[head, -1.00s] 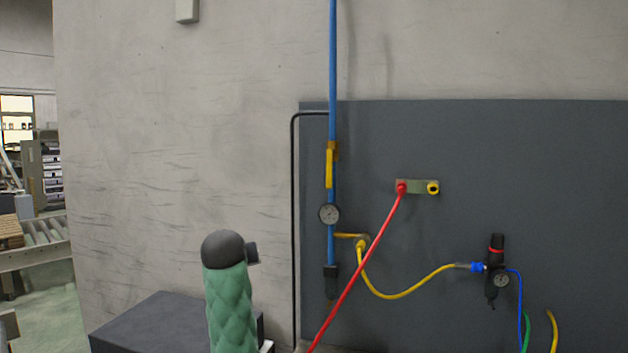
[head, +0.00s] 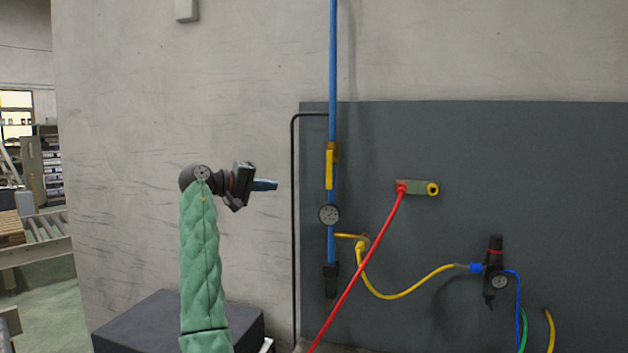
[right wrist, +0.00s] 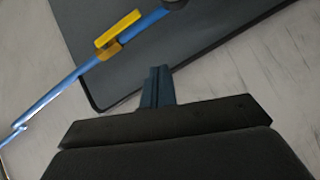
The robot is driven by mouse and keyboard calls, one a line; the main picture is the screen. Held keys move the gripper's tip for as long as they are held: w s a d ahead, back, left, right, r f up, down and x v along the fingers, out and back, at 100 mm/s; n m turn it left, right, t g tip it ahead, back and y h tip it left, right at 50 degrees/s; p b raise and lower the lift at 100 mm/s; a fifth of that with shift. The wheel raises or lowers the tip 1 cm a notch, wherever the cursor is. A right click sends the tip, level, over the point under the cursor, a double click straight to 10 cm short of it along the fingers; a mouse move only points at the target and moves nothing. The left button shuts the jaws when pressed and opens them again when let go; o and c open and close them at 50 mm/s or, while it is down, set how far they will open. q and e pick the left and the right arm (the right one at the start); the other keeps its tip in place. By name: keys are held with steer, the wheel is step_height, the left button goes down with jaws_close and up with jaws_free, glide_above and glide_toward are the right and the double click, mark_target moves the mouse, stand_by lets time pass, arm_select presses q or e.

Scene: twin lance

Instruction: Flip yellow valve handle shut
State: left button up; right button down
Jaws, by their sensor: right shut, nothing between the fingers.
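The yellow valve handle (head: 329,170) hangs upright on the vertical blue pipe (head: 333,60), in line with it. In the right wrist view the handle (right wrist: 118,29) shows at the upper left, alongside the blue pipe (right wrist: 60,88). My right gripper (head: 270,185) is left of the handle at about its height in the head view, with its blue fingers pointing right. Its fingers (right wrist: 158,75) are together and empty, and apart from the handle. My left gripper is in neither view.
A thin black pipe (head: 294,220) runs between my right gripper and the blue pipe in the head view. A red hose (head: 362,270) and a yellow hose (head: 405,294) hang right of the pipe on the grey panel (head: 450,140).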

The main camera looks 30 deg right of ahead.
mark_target(330, 169)
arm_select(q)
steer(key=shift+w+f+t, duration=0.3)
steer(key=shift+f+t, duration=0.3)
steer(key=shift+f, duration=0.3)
arm_select(e)
steer(key=shift+s+a+r+n+g+h, duration=0.1)
steer(key=shift+r+n+g+h, duration=0.2)
steer(key=shift+n+g+h, duration=0.25)
steer(key=shift+s+r+n+g+h, duration=0.1)
steer(key=shift+r+n+g+h, duration=0.25)
steer(key=shift+n+g, duration=0.25)
